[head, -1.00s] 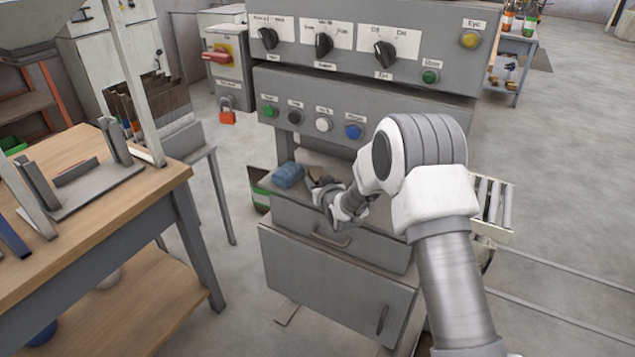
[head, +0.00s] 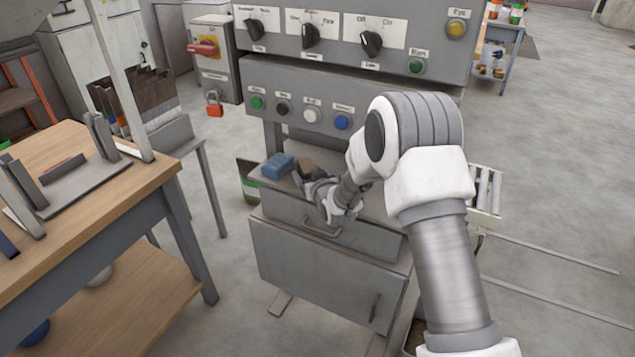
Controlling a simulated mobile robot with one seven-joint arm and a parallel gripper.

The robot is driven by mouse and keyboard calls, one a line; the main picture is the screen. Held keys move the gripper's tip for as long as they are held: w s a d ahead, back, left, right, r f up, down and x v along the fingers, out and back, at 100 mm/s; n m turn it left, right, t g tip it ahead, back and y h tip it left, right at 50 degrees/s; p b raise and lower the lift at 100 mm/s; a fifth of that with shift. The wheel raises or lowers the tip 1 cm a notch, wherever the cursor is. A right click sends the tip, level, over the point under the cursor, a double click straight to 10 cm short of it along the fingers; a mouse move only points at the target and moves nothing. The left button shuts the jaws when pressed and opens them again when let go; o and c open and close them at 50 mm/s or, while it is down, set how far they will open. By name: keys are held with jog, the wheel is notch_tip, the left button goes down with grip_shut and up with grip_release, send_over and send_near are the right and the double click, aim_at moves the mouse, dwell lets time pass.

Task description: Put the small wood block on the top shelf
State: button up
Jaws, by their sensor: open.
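A small brown block (head: 307,168), which looks like the wood block, rests on the grey ledge (head: 268,186) below the machine's button panel, right beside a blue sponge-like item (head: 278,166). My gripper (head: 303,181) is at the front of this ledge, close to the block on its near side. It is open, and the block does not appear to be between its fingers. The fingers are small and dark here, so whether they touch the block cannot be told. My arm hides the right part of the ledge. Which surface is the top shelf is not clear from this view.
The button panel (head: 300,108) overhangs the ledge. A drawer handle (head: 322,227) sticks out just below my gripper. A wooden workbench (head: 135,185) with a metal fixture stands at left. A roller conveyor (head: 485,190) is at right.

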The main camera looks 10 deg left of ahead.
jog(key=p+v, duration=0.1)
jog(key=v, duration=0.8)
jog(key=shift+s, duration=0.3)
jog(key=shift+d+r, duration=0.1)
